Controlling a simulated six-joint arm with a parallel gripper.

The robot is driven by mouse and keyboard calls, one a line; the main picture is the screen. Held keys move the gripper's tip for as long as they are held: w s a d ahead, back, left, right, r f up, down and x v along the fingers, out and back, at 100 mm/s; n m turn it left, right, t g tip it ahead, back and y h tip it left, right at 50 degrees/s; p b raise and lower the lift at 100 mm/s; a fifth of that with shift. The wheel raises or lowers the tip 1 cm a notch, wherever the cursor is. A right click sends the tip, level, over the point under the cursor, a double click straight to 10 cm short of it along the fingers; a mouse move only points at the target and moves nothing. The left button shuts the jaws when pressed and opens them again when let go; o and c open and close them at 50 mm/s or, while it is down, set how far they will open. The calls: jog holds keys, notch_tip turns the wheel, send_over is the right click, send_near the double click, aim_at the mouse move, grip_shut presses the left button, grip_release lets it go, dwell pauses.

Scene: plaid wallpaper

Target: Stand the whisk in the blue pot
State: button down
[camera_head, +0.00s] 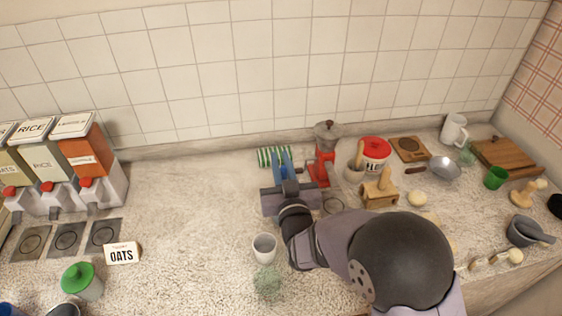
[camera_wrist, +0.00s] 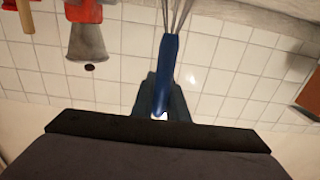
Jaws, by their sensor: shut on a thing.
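The whisk has a blue handle (camera_wrist: 166,75) and thin metal wires (camera_wrist: 178,14). My gripper (camera_wrist: 160,108) is shut on the handle. The wrist view is upside down, so the wires point downward, and their ends are out of frame. In the head view my gripper (camera_head: 282,168) is near the back wall, left of a red grinder, and my arm hides most of the whisk. A blue thing (camera_head: 8,309) is cut off in the bottom left corner; I cannot tell whether it is the blue pot. No other blue pot is clearly visible.
A green-striped thing (camera_head: 268,156) lies behind my gripper. A white cup (camera_head: 264,248) and a clear glass (camera_head: 267,283) stand in front. The counter at left centre is clear.

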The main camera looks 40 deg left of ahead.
aim_at(284, 175)
jog(key=c, duration=1.7)
grip_release()
jog(key=shift+o, duration=0.2)
jog(key=shift+s+d, duration=0.1)
jog(key=shift+s+d+b, duration=0.35)
jog(key=shift+s+b, duration=0.05)
jog(key=shift+b+v, duration=1.1)
jog(key=shift+v, duration=1.95)
jog(key=shift+r, duration=0.1)
